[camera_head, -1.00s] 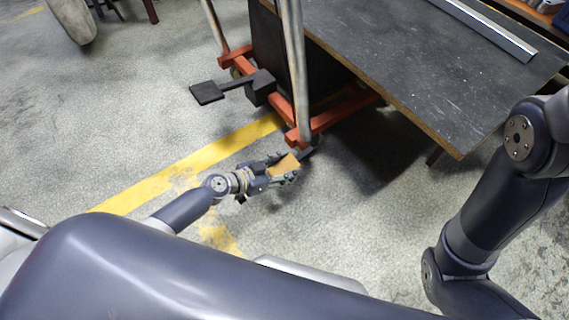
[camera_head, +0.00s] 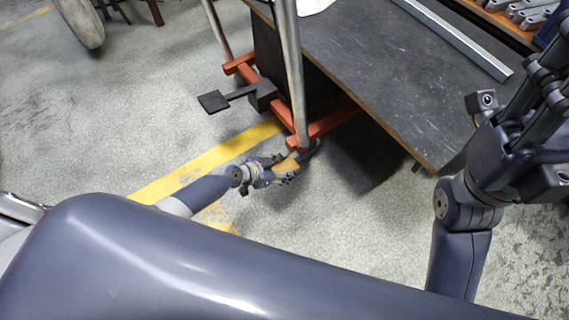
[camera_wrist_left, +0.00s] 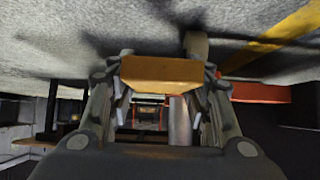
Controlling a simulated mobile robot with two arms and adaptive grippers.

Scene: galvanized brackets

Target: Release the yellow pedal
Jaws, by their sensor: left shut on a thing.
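The yellow pedal (camera_head: 289,164) is a small yellow-orange plate low at the near end of the cart's orange base. My left gripper (camera_head: 283,170) is down at floor level with its fingers around the pedal, shut on it. In the left wrist view the pedal (camera_wrist_left: 160,70) lies as a flat block across the gap between the two fingers (camera_wrist_left: 158,100). The pedal's joint to the cart is mostly hidden. My right gripper (camera_head: 535,110) shows partly at the right edge, with dark fingers pointing up; its opening is not clear.
The cart's orange base (camera_head: 335,122) carries upright metal posts (camera_head: 289,65). A black pedal (camera_head: 213,101) sticks out on its left. A dark table (camera_head: 390,75) with a metal rail (camera_head: 455,35) stands at the right. A yellow line (camera_head: 190,173) crosses open floor.

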